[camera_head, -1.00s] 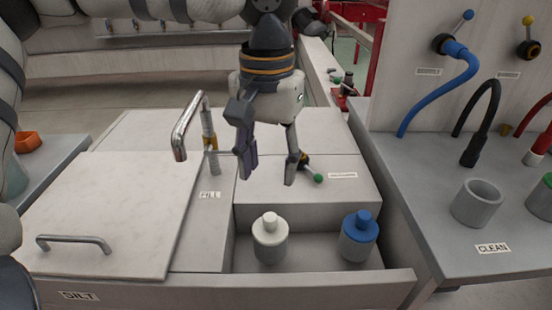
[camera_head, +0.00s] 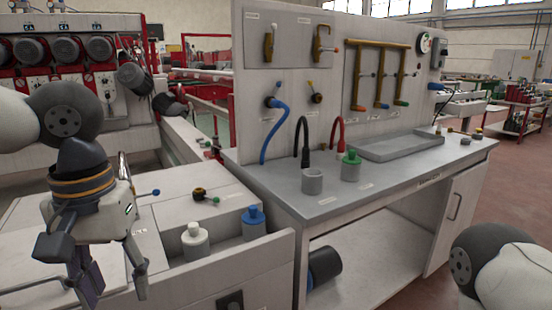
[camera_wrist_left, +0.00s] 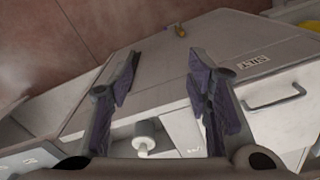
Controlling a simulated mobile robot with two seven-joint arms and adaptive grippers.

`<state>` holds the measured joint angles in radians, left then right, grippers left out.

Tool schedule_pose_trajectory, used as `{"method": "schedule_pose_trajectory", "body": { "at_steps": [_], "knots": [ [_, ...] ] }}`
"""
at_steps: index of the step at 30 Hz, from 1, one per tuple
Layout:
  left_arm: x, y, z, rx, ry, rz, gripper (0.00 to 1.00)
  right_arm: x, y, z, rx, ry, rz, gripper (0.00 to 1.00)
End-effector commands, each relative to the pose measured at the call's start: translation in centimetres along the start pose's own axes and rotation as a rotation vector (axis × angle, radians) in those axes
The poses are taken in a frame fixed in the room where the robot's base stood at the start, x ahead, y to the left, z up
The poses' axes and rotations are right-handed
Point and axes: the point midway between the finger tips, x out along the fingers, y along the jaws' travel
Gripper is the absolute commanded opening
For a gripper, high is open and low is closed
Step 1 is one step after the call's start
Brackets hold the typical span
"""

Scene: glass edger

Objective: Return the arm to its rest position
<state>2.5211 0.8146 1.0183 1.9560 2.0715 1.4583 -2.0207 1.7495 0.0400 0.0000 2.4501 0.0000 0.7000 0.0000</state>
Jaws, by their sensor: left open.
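My left gripper (camera_head: 116,288) is at the lower left of the head view, fingers pointing down and apart, with nothing between them. The gripper hangs in front of the white bench unit (camera_head: 176,215), left of the white-capped bottle (camera_head: 195,243). Whether it touches the unit is hard to tell, but no contact shows. A part of my right arm (camera_head: 490,268) shows at the lower right; its gripper is out of view.
A blue-capped bottle (camera_head: 253,222) stands in the recess beside the white one. A grey counter (camera_head: 330,200) holds a grey cup (camera_head: 312,181), a green-topped bottle (camera_head: 351,166) and a shallow tray (camera_head: 400,145). Hoses hang from the panel behind. Open floor lies at the right.

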Motion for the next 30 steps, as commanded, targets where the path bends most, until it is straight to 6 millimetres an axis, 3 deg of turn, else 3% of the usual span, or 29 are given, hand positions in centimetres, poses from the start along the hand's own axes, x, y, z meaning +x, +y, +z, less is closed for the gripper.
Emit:
{"method": "schedule_pose_trajectory", "body": {
  "at_steps": [1, 4, 8, 11, 13, 15, 18, 21, 24, 30],
  "knots": [
    [3.8, -0.8, -0.7, -0.05, 0.026, -0.101, 0.45, 0.0, 0.0, 0.0, 0.0, -0.001, 0.0, 0.57],
    [10.8, -2.5, -2.2, -0.131, 0.154, -0.264, 0.45, 0.0, 0.0, 0.0, 0.0, -0.001, 0.0, 0.57],
    [20.6, -3.7, -1.3, -0.102, 0.328, -0.336, 0.45, 0.1, 0.0, -0.1, 0.0, 0.002, 0.0, 0.57],
    [27.8, -3.2, 3.8, -0.001, 0.344, -0.242, 0.45, 0.0, 0.0, -0.1, 0.0, 0.001, 0.0, 0.57],
    [31.5, -2.9, 9.2, 0.06, 0.261, -0.148, 0.45, 0.0, 0.0, 0.0, 0.0, 0.0, 0.0, 0.57],
    [33.5, -3.2, 14.8, 0.096, 0.141, -0.078, 0.45, 0.0, 0.0, 0.0, 0.0, 0.0, 0.0, 0.57],
    [34.5, -4.1, 21.2, 0.119, -0.021, -0.027, 0.45, 0.0, 0.0, 0.0, 0.0, 0.0, 0.0, 0.57],
    [34.4, -5.0, 24.9, 0.123, -0.125, -0.01, 0.45, 0.0, 0.0, 0.0, 0.0, 0.001, 0.0, 0.57],
    [34.3, -5.3, 26.2, 0.122, -0.164, -0.005, 0.45, 0.0, 0.0, 0.0, 0.0, 0.001, 0.0, 0.57],
    [34.3, -5.2, 26.2, 0.119, -0.164, -0.004, 0.45, 0.0, 0.0, 0.0, 0.0, 0.001, 0.0, 0.57]
  ]
}}
